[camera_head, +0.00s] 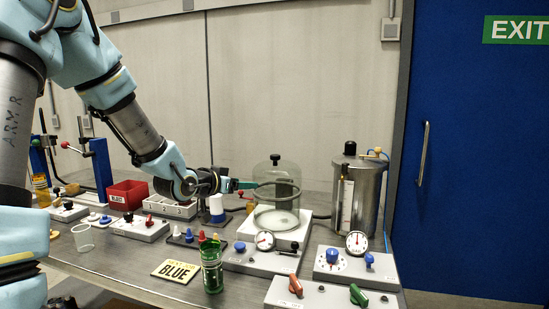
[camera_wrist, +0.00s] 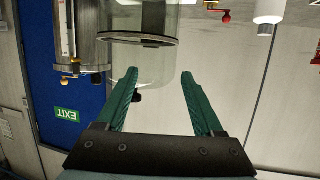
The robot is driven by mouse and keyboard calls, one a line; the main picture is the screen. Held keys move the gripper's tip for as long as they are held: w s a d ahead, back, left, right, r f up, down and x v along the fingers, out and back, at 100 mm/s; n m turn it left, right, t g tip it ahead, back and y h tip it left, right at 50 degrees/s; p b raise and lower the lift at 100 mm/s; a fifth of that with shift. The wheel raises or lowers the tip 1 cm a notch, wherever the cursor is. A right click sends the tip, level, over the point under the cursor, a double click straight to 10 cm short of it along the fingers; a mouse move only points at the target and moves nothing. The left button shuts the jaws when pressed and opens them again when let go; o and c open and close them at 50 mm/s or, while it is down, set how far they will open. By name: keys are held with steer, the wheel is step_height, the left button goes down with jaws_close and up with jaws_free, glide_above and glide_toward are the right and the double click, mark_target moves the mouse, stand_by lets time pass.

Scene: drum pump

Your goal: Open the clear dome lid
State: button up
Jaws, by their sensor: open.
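The clear dome lid (camera_head: 277,172) has a black knob (camera_head: 275,158) on top and a dark ring around it. It stands upright over a pale round plate (camera_head: 276,220) on a grey base. In the wrist view, which is upside down, the clear dome (camera_wrist: 150,62) shows with its dark ring (camera_wrist: 142,39), and the black knob (camera_wrist: 137,96) is beside the left finger. My gripper (camera_head: 246,184) is open at the dome's left side, roughly level with the ring.
A steel tank (camera_head: 374,190) stands close right of the dome. A red bin (camera_head: 128,194) is left. The space above the dome is clear.

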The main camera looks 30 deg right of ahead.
mark_target(281, 162)
steer(key=d+r+h, duration=0.1)
steer(key=r, duration=0.1)
steer(key=d+r+m+h, duration=0.1)
steer(key=d+r+h, duration=0.2)
steer(key=d+r, duration=0.1)
steer(key=shift+s+d+m, duration=0.25)
steer(key=shift+s+m, duration=0.05)
steer(key=shift+s, duration=0.05)
steer(key=p+x, duration=0.3)
steer(key=x, duration=0.7)
steer(key=shift+d, duration=0.15)
jaws_close()
stand_by(0.5)
